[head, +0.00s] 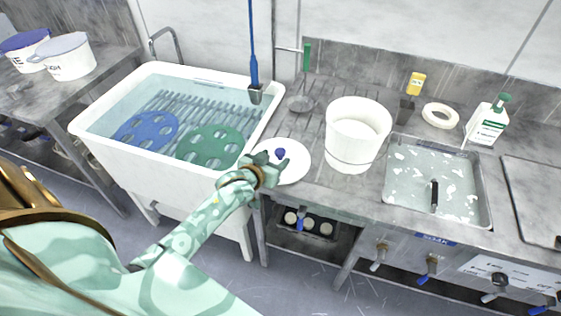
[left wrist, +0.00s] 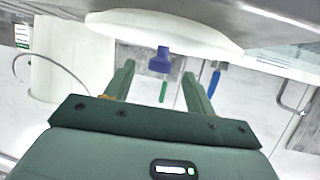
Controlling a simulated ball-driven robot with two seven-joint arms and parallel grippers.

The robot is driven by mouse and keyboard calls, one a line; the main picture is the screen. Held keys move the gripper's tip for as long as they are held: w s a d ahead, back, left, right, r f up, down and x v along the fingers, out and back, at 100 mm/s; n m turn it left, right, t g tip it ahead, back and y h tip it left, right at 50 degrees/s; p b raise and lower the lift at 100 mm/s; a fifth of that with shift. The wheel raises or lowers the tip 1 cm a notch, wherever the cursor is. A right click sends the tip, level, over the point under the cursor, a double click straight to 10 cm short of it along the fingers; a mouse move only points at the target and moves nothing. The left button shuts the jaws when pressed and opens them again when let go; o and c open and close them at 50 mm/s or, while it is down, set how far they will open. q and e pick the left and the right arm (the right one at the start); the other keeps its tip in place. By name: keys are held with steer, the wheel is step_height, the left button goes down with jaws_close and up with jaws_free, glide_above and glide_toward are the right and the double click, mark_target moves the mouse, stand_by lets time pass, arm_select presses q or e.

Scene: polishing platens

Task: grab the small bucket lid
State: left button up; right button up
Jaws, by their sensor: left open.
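The small bucket lid (head: 294,166) is a white disc with a blue knob (head: 280,153), lying on the steel counter near its front left edge. My left gripper (head: 272,163) is at the lid's left side, partly covering it. In the left wrist view the lid (left wrist: 165,36) is a white disc at the top, and its blue knob (left wrist: 160,60) shows between and beyond the tips of my open left gripper (left wrist: 158,80). The fingers look apart from the knob. A white bucket (head: 355,150) stands open to the right of the lid. My right gripper is not in view.
A white water tub (head: 100,147) with blue and green perforated discs stands left of the counter. A shallow metal tray (head: 485,205) with liquid lies right of the bucket.

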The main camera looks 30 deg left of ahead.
mark_target(277, 156)
arm_select(q)
steer(key=x, duration=0.3)
steer(key=shift+f+b, duration=0.2)
steer(key=shift+b, duration=0.15)
steer(key=shift+r, duration=0.1)
steer(key=c, duration=1.1)
